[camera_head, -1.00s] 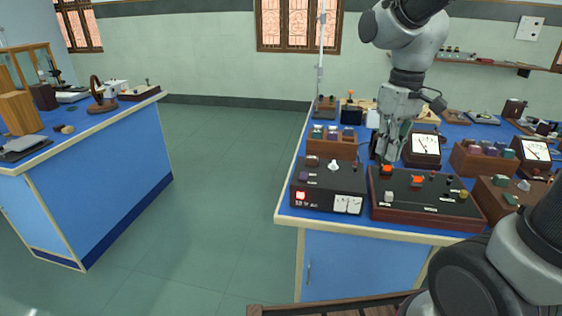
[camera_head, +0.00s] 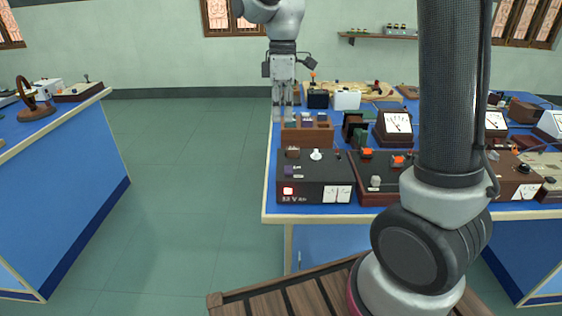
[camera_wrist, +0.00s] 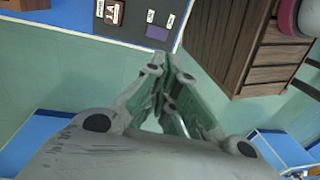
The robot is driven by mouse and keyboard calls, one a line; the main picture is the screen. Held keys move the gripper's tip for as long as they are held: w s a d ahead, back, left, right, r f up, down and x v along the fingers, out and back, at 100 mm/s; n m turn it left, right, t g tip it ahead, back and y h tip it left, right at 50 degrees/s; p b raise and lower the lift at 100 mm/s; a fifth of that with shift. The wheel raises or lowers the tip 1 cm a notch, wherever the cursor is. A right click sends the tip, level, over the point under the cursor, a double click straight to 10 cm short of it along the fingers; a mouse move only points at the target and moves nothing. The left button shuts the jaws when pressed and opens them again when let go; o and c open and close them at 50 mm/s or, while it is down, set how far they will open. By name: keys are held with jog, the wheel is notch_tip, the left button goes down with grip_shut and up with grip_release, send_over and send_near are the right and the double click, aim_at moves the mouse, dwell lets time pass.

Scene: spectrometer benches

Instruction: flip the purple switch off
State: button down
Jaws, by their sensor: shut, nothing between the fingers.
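The purple switch (camera_head: 288,170) is small and sits on the left side of the top of a black power box (camera_head: 318,183), near its left edge. It also shows in the wrist view (camera_wrist: 157,33), close to the box's edge. Whether it is tipped on or off is too small to tell. A red light glows on the box's front at lower left. My gripper (camera_head: 282,118) is shut and empty, pointing down beyond the switch in the head view. In the wrist view the fingertips (camera_wrist: 164,60) appear close to the box's edge, apart from the switch.
A wooden block with coloured knobs (camera_head: 306,131) stands behind the box, close to my gripper. A dark box with orange switches (camera_head: 372,189) is to the right. A wooden slatted piece (camera_head: 285,294) is in front. Open floor (camera_head: 190,175) lies left of the bench.

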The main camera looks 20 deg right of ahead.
aim_at(283, 172)
jog(key=f, duration=0.4)
jog(key=s+f, duration=0.1)
jog(key=f, duration=0.9)
jog(key=shift+s+a, duration=0.25)
jog(key=shift+s, duration=0.15)
jog(key=shift+s+f, duration=0.2)
jog(key=shift+f, duration=0.05)
jog(key=shift+w, duration=0.1)
jog(key=shift+w+d+r, duration=0.15)
jog(key=shift+w+d, duration=0.05)
jog(key=shift+w, duration=0.5)
jog(key=shift+r, duration=0.1)
